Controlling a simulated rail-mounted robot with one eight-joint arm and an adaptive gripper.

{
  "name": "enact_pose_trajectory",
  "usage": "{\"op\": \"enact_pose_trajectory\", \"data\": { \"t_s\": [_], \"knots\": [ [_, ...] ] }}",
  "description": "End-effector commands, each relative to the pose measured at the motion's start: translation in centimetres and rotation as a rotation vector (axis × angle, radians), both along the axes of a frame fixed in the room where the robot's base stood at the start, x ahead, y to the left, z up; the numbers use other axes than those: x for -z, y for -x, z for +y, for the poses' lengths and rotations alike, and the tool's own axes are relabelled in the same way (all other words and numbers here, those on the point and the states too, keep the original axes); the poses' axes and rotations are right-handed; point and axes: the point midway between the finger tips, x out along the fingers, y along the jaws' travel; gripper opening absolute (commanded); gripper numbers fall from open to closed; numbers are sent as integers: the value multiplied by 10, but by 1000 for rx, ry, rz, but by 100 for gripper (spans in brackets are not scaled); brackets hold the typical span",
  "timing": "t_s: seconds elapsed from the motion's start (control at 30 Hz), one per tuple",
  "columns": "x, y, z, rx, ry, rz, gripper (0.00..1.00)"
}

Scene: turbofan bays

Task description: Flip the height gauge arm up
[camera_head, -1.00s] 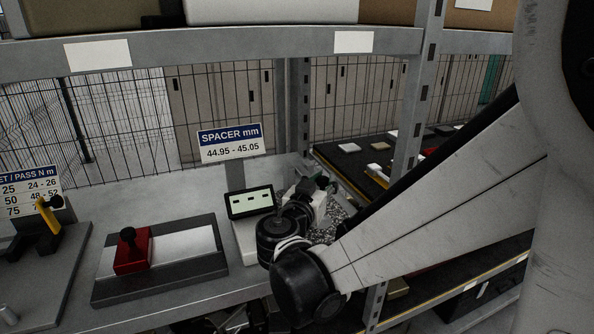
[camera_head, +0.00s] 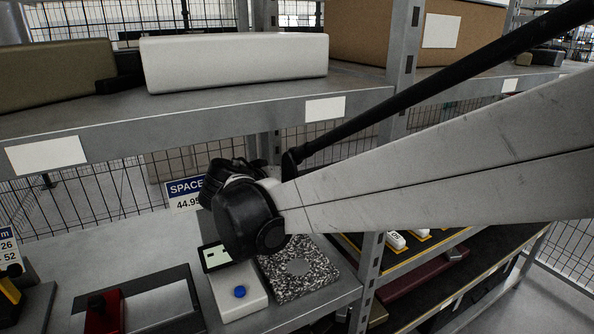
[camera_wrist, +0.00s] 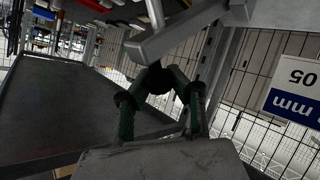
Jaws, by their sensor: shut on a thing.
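The height gauge stands on the bench under the SPACER sign. Its speckled stone plate (camera_head: 318,272) has a pale round spot and nothing on it. Its white readout unit (camera_head: 232,307), with a lit screen and a blue button, stands left of the plate. My wrist covers the gauge's upper parts in the head view. In the wrist view my gripper (camera_wrist: 156,70) has its fingertips close together at the end of a grey bar (camera_wrist: 185,30), which looks like the gauge arm. The exact contact is too dark to see.
A red block with a black knob (camera_head: 103,312) sits on a dark fixture at left. The SPACER sign (camera_head: 183,192) is close behind my wrist. A shelf edge (camera_head: 230,122) runs above, with a white case (camera_head: 235,62) on it. An upright post stands right of the plate.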

Motion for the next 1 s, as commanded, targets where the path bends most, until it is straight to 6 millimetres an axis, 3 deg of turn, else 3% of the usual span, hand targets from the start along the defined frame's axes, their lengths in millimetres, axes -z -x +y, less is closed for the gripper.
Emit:
{"op": "enact_pose_trajectory", "data": {
  "t_s": [0.33,0.83,0.87,1.0],
  "knots": [
    [-10,-15,14,-9,-2,-5,0],
    [-11,-17,16,-11,-3,-6,0],
    [-11,-17,16,-11,-3,-6,19],
    [-11,-17,16,-10,-3,-6,38]
  ]
}}
